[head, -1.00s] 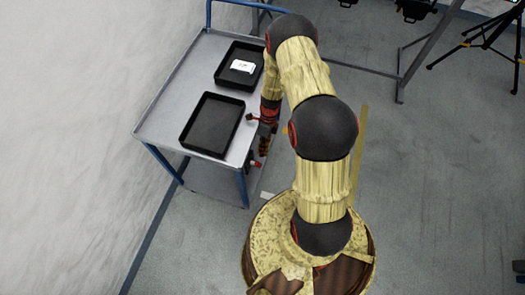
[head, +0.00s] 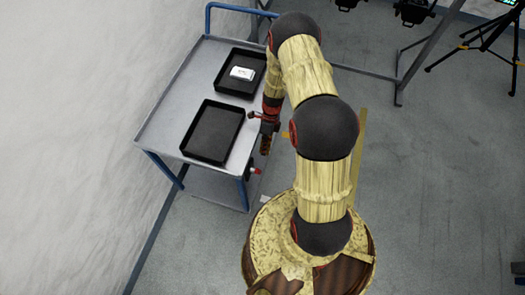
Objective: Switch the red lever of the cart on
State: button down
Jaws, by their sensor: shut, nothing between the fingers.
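The cart (head: 165,125) is a grey table-like trolley with blue legs and a blue rail, standing against the wall at the left. A small red part, which looks like the lever (head: 257,171), shows low at the cart's near right side, by the blue leg. Its exact position, on or off, is too small to tell. My gripper (head: 265,150) points down beside the cart's right edge, above the red part and apart from it in the picture. Its fingers look shut and empty. My arm hides part of the cart's right edge.
Two black trays lie on the cart: an empty near one (head: 212,132) and a far one (head: 228,87) with a white item (head: 242,73) in it. A metal frame (head: 405,85) and a black tripod (head: 480,45) stand at the back right. The right floor is clear.

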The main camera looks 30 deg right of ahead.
jog(key=w+d+r, duration=0.3)
jog(key=w+d, duration=0.3)
jog(key=d, duration=0.2)
jog(key=shift+w+r, duration=0.2)
jog(key=shift+r, duration=0.15)
